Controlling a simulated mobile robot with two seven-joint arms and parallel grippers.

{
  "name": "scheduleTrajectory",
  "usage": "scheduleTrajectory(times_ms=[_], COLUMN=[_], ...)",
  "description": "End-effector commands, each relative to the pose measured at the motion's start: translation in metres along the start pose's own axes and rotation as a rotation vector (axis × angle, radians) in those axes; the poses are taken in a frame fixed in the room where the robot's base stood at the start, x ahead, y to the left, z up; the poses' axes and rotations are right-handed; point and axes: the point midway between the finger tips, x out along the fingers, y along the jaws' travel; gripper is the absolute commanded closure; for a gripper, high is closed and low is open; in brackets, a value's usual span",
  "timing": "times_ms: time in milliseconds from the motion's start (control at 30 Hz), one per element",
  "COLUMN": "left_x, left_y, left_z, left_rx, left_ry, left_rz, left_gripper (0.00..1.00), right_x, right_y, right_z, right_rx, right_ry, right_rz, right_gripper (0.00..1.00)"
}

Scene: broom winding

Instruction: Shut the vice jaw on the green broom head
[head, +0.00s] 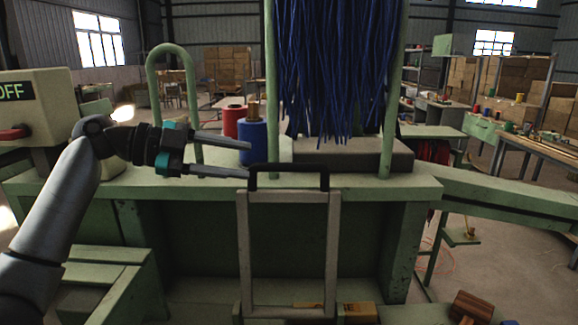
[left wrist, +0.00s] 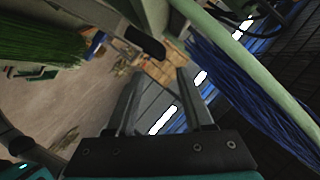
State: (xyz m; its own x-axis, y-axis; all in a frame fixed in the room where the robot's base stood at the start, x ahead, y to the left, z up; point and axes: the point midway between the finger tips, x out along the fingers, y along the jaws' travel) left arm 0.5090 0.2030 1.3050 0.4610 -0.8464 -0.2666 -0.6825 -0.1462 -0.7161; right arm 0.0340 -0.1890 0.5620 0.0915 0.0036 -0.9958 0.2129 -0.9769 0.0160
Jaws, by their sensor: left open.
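Green bristles (left wrist: 38,40), which look like the green broom head, lie at the upper left of the left wrist view. They do not show in the head view. I cannot make out a vice jaw for certain in either view. My left gripper (head: 238,158) is open and empty, its fingers pointing right above the green bench, close to the blue spool (head: 252,142). Its two fingers (left wrist: 160,92) also stand apart in the left wrist view, with nothing between them. My right gripper is not in view.
Blue strands (head: 335,60) hang between green posts above a grey block (head: 355,155). A red spool (head: 234,120) stands behind the blue one. A black handle (head: 290,170) on a grey frame rises at the bench's front. An OFF box (head: 40,105) stands left.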

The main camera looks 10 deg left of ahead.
Motion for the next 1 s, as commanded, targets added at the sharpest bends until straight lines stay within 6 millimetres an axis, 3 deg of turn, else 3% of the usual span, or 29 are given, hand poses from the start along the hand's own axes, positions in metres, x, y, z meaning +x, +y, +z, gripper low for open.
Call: scheduleTrajectory(times_ms=[300,500,900,1000], left_x=[0.069,0.095,0.104,0.104], left_y=[-0.001,-0.001,0.0,0.0], left_z=[-0.001,-0.001,0.0,0.0], left_rx=[-0.001,-0.001,-0.001,-0.001], left_ry=[0.002,0.001,-0.001,-0.001], left_rz=[0.001,0.0,0.0,0.0], left_gripper=[0.48,0.48,0.48,0.57], right_x=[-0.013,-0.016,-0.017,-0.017], right_y=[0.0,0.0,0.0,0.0], right_z=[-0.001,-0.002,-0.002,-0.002], right_rx=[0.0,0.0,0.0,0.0], right_ry=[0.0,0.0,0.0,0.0], right_rz=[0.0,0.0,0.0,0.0], right_gripper=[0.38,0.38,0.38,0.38])
